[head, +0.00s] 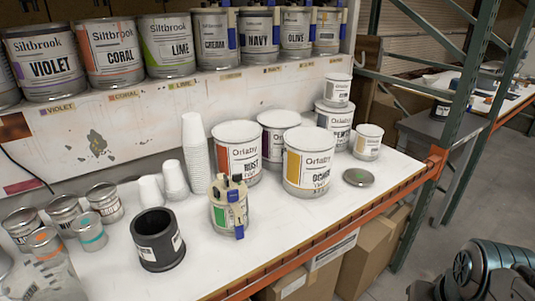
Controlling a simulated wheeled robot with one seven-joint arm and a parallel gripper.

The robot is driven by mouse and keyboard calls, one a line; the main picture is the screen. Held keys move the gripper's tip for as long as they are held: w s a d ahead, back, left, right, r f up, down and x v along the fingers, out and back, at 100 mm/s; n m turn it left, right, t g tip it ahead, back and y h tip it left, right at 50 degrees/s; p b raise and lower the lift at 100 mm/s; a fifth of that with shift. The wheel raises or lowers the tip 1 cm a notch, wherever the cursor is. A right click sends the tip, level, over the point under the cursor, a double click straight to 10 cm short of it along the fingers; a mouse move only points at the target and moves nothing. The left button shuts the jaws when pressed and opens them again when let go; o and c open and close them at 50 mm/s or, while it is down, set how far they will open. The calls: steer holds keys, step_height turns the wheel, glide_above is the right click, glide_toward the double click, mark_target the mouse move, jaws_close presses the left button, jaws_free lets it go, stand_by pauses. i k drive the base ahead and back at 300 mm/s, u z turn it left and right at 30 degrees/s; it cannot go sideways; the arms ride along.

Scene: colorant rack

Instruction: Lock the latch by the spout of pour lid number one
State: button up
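A small can with a green-striped label (221,218) stands upright on the white bench, near its front edge. A black and cream pour lid (230,188) sits on its top, with blue latch parts at the lid and down the can's side, one low blue piece (239,231) facing front. I cannot read a number on the lid, and I cannot tell the spout or the latch state. Several shelf cans, such as NAVY (259,32), also carry blue clamp parts. My gripper is not in view; part of my arm shows at the lower right.
A black open pot (158,240) stands left of the can. White cup stacks (196,142), large paint cans (309,160) and a loose round lid (357,177) stand behind and to the right. Small tins are at the left. An orange beam (330,235) edges the bench.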

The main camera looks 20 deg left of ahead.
mark_target(236, 178)
steer(key=u, duration=0.3)
steer(key=i, duration=0.65)
steer(key=u, duration=1)
steer(key=i, duration=0.45)
steer(key=u, duration=0.5)
